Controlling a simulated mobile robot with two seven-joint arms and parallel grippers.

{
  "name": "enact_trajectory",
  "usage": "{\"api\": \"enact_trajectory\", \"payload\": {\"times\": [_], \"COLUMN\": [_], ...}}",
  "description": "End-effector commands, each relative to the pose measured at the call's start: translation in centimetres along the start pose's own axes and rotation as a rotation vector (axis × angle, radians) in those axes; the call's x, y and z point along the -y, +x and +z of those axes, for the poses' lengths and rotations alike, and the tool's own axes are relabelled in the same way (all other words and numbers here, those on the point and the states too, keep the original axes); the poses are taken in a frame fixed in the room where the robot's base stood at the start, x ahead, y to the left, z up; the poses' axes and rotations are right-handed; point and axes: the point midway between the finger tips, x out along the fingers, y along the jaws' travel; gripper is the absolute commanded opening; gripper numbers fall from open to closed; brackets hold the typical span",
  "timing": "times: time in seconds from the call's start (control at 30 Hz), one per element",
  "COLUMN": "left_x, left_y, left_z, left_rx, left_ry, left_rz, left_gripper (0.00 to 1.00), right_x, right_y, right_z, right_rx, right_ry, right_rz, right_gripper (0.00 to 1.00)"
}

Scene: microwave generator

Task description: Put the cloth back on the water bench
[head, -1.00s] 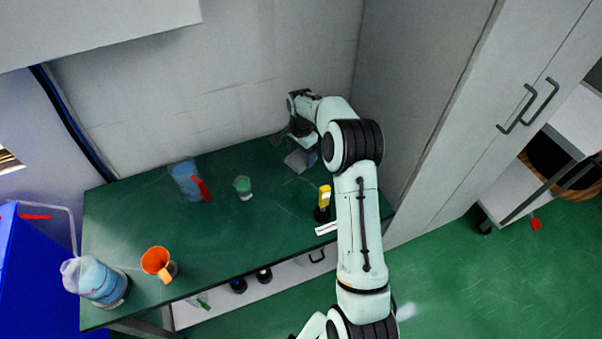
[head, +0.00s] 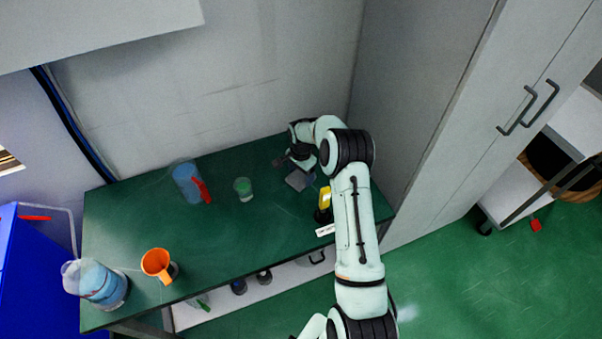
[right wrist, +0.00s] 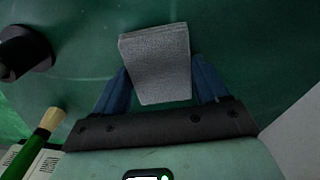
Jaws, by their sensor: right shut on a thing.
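The cloth (head: 299,180) is a small grey folded piece at the back right of the green bench (head: 225,235). My right gripper (right wrist: 160,85) is shut on the cloth, which sits between its two blue fingers in the right wrist view (right wrist: 156,58). The cloth is over the bench top, low and close to it; I cannot tell whether it touches. In the head view, the gripper is partly hidden by my own wrist. My left gripper is not in view.
A yellow-and-black bottle (head: 324,200) stands just in front of the cloth. A tall grey cabinet (head: 440,130) is at the right. The bench middle is clear.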

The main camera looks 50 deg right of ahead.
Motion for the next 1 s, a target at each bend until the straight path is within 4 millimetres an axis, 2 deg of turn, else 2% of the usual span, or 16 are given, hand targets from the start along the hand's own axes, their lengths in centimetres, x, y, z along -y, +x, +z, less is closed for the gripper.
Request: {"api": "enact_trajectory", "payload": {"times": [0.07, 0.1, 0.17, 0.2, 0.47, 0.57, 0.67, 1.0], "left_x": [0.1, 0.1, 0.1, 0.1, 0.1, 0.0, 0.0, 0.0], "left_y": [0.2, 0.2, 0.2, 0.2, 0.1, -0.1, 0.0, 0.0], "left_z": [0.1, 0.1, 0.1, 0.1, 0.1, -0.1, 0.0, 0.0], "left_rx": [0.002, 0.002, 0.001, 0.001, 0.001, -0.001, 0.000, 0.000], "left_ry": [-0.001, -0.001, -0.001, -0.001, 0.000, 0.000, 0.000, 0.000], "left_rz": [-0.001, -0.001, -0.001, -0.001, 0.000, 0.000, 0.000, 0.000], "left_gripper": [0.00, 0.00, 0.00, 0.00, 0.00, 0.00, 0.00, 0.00], "right_x": [-0.1, -0.1, -0.1, 0.0, 0.0, 0.1, 0.1, 0.1], "right_y": [0.4, 0.4, 0.4, 0.3, 0.2, -0.4, -1.7, -8.9], "right_z": [0.0, 0.0, 0.0, 0.0, 0.0, 0.0, -0.1, 0.0], "right_rx": [0.000, 0.000, 0.000, 0.000, 0.000, 0.000, -0.002, -0.002], "right_ry": [-0.001, -0.001, 0.000, 0.000, 0.000, 0.000, -0.001, -0.002], "right_rz": [0.001, 0.002, 0.001, 0.001, 0.001, -0.002, -0.002, -0.003], "right_gripper": [0.45, 0.76, 0.96, 0.99, 0.99, 0.99, 0.99, 0.99]}}
